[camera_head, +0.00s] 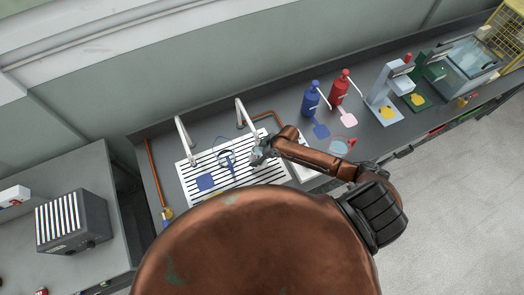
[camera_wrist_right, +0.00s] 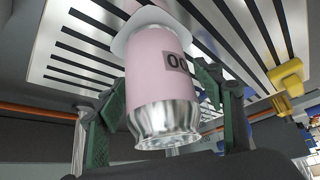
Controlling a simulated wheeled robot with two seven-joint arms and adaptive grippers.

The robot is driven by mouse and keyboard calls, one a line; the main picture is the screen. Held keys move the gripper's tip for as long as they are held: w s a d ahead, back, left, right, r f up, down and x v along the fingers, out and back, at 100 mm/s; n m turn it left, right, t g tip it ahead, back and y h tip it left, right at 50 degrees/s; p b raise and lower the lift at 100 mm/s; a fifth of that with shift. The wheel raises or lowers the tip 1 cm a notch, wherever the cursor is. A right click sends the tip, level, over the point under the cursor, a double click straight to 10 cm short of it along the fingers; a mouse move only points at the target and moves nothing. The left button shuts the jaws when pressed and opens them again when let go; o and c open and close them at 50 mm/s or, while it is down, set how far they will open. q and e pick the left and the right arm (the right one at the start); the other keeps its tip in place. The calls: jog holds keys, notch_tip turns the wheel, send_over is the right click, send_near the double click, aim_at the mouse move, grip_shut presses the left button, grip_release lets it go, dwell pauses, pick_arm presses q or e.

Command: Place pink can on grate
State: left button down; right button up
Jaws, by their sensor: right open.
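The pink can, with a dark-on-pink label and a bare silver end, fills the middle of the right wrist view (camera_wrist_right: 155,80). Its far end meets a pale round disc lying against the slotted grate (camera_wrist_right: 90,45). My right gripper (camera_wrist_right: 163,88) is open, with one green finger on each side of the can; I cannot tell whether either finger touches it. In the head view my right gripper (camera_head: 258,156) is over the right part of the white slotted grate (camera_head: 188,168), and the can is mostly hidden there. My left gripper is not in view.
Two pale taps (camera_head: 184,132) stand behind the grate. Blue (camera_head: 311,99) and red (camera_head: 340,88) bottles and a grey stand (camera_head: 383,88) are to the right. A yellow piece (camera_wrist_right: 288,78) is near the grate.

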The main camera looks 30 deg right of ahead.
aim_at(258, 155)
jog(key=v, duration=1)
jog(key=shift+b, duration=0.4)
